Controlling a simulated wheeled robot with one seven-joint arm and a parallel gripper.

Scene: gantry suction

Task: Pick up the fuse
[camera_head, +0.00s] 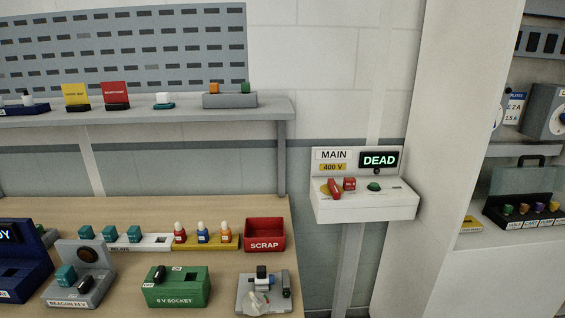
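No part in view can be named the fuse for certain. Three small capped parts stand upright in a yellow rack on the bench: a red one (180,232), a blue one (202,232) and an orange one (225,235). A dark case (520,215) on the right-hand shelf holds several small parts with green, purple and orange tops. Their labels are too small to read. My gripper is not in view.
The wooden bench (240,213) carries a red SCRAP bin (265,235), a green socket box (177,287), a grey beacon box (80,275) and a grey fixture (263,292). A white MAIN panel (365,205) reads DEAD. A wall column (425,150) separates bench and right-hand shelves.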

